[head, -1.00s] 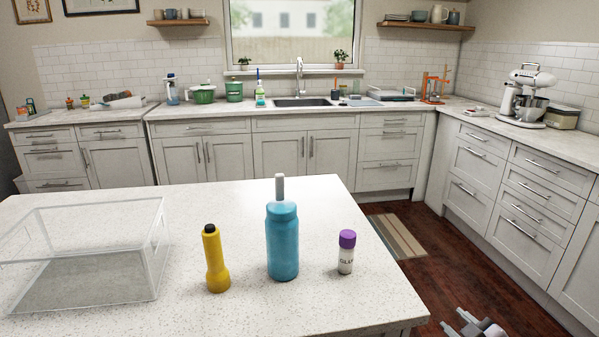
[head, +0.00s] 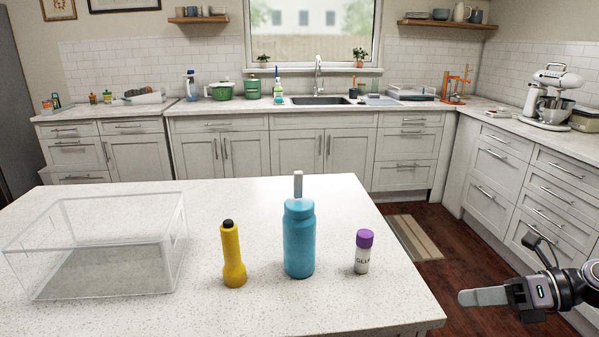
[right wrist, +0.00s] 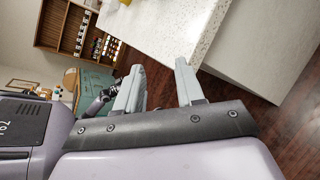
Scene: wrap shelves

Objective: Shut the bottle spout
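A blue bottle (head: 299,243) stands upright on the white speckled island (head: 340,306). Its grey spout (head: 298,184) points straight up from the top. My right gripper (head: 484,297) is at the lower right of the head view, beyond the island's right edge and well away from the bottle. In the right wrist view its two fingers (right wrist: 160,88) are spread apart with nothing between them. My left gripper is not in view.
A yellow flashlight (head: 232,255) stands left of the bottle, and a purple-capped glue container (head: 363,252) stands to its right. A clear open box (head: 100,246) sits at the island's left. The island's front middle is clear.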

